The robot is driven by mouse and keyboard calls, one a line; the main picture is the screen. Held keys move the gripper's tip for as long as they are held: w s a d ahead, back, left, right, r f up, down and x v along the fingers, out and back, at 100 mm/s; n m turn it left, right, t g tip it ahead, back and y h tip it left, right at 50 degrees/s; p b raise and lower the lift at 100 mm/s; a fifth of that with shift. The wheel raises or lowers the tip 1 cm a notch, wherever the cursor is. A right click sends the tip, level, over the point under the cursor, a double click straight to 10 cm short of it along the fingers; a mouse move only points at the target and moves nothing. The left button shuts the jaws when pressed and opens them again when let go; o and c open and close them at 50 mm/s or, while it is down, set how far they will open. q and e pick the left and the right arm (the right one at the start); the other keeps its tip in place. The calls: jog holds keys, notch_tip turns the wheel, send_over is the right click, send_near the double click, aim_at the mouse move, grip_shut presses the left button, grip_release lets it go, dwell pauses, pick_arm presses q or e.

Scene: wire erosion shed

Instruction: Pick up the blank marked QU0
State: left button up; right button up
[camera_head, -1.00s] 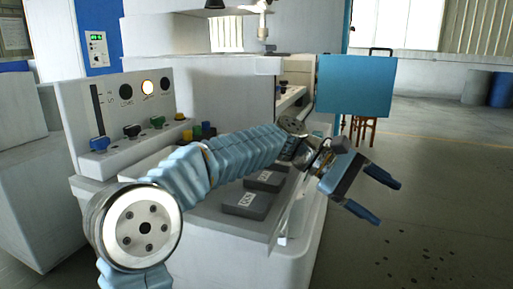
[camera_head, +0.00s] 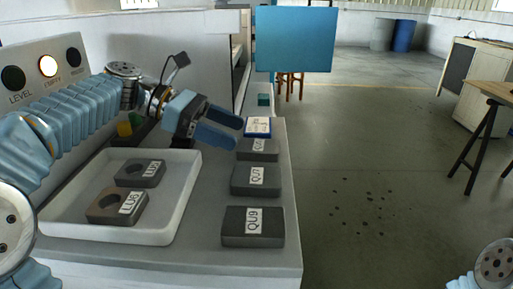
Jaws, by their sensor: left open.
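Several dark grey blanks with white labels lie in a row along the right side of the grey worktop (camera_head: 210,225). The nearest blank reads QU9 (camera_head: 276,229) and the middle one reads QU7 (camera_head: 274,181). The far blank (camera_head: 270,154) has a label starting QU; its last character is too small to read surely, so I cannot confirm QU0. My left gripper (camera_head: 236,132) is open and empty, its blue fingers pointing right beside the far blank. I cannot tell its exact height above the worktop. My right gripper is out of view.
A blue-edged card (camera_head: 257,127) stands behind the far blank. A control panel (camera_head: 28,66) is at back left. Open floor (camera_head: 370,200) lies to the right.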

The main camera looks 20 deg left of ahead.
aim_at(269, 145)
pick_arm(q)
jog(key=x, duration=0.7)
jog(key=shift+w+f, duration=0.1)
jog(key=shift+w, duration=0.05)
jog(key=c, duration=1.4)
